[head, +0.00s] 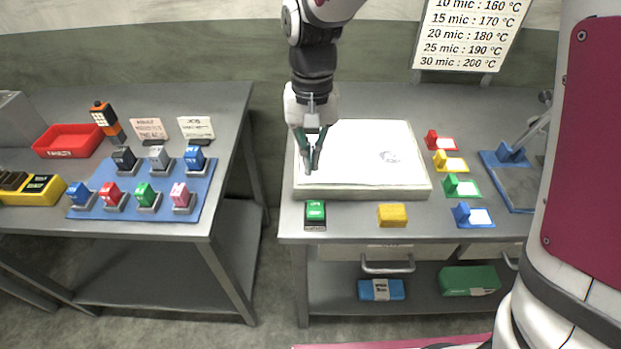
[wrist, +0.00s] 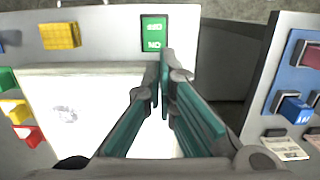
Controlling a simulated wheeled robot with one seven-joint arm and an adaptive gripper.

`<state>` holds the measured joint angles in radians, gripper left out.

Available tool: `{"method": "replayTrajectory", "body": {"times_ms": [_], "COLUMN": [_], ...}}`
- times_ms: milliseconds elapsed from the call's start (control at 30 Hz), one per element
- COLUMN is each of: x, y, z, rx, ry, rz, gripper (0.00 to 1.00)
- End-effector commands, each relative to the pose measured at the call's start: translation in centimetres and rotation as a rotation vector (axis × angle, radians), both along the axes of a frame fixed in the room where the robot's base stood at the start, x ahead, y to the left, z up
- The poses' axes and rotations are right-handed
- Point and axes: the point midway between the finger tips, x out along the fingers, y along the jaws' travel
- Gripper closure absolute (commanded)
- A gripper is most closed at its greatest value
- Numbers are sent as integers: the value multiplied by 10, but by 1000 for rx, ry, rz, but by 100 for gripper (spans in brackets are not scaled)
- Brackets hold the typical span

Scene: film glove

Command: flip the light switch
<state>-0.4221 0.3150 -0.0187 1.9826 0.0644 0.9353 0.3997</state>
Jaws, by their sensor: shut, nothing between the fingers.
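A green switch (head: 315,211) in a dark housing sits at the front left of the right-hand table, just in front of a white panel. It also shows at the top of the wrist view (wrist: 153,35), with pale marks on its green face. My gripper (head: 312,165) points down above the left part of the panel, behind the switch and apart from it. Its green-sided fingers (wrist: 164,62) are shut with nothing between them. The white panel (head: 365,193) has a bright top in a pale, raised frame. I cannot tell the switch's tilt.
A yellow block (head: 392,215) lies right of the switch. Red, yellow, green and blue labelled holders (head: 462,186) line the panel's right side. A gap separates this table from the left table with its blue board (head: 206,203).

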Motion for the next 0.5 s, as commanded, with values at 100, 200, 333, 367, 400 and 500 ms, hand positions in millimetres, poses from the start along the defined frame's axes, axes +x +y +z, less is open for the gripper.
{"method": "replayTrajectory", "body": {"times_ms": [100, 200, 333, 367, 400, 500], "x": [3, 3, 4, 4, 4, 4], "y": [0, 0, 0, 0, 0, 0], "z": [18, 27, 32, 33, 33, 33], "rx": [2, 1, 1, 1, 1, 1], "ry": [-3, -2, -2, -2, -2, -2], "rz": [-1, -1, -2, -2, -2, -2], "gripper": [100, 100, 100, 100, 100, 100]}}
